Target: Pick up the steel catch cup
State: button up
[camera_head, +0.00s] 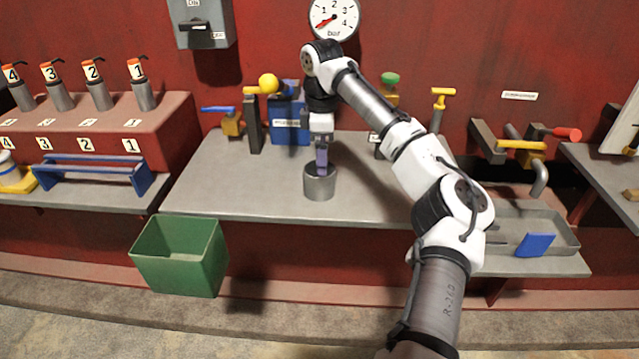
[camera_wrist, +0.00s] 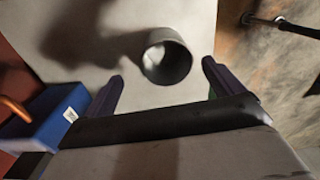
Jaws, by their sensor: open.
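The steel catch cup (camera_head: 319,186) is a grey cylinder standing upright near the front edge of the grey bench. In the wrist view the cup (camera_wrist: 165,62) shows its round open mouth, beyond and between my two fingers. My gripper (camera_head: 321,168) points down at the cup in the head view, its fingertips close to the cup's rim. The gripper (camera_wrist: 160,85) is open with nothing between its fingers. I cannot tell whether a fingertip overlaps the mouth or stands behind it.
A blue box (camera_head: 290,120) and yellow-handled valves stand behind the cup. A green bin (camera_head: 180,257) stands below the bench at the left. A tray (camera_head: 560,232) with a blue piece (camera_head: 535,244) is at the right. The bench (camera_head: 235,185) left of the cup is clear.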

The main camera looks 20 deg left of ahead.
aim_at(319, 181)
notch_tip(319, 181, down, 3)
jog(key=shift+s+a+f+p, duration=0.1)
jog(key=shift+s+f+p, duration=0.1)
jog(key=shift+f, duration=0.7)
jog(key=shift+s+d+f+p, duration=0.1)
jog(key=shift+f+p, duration=0.1)
jog(key=shift+f, duration=0.7)
jog(key=shift+s+a+f+p, duration=0.1)
jog(key=shift+s+f+p, duration=0.1)
jog(key=shift+f, duration=0.7)
jog(key=c, duration=1.1)
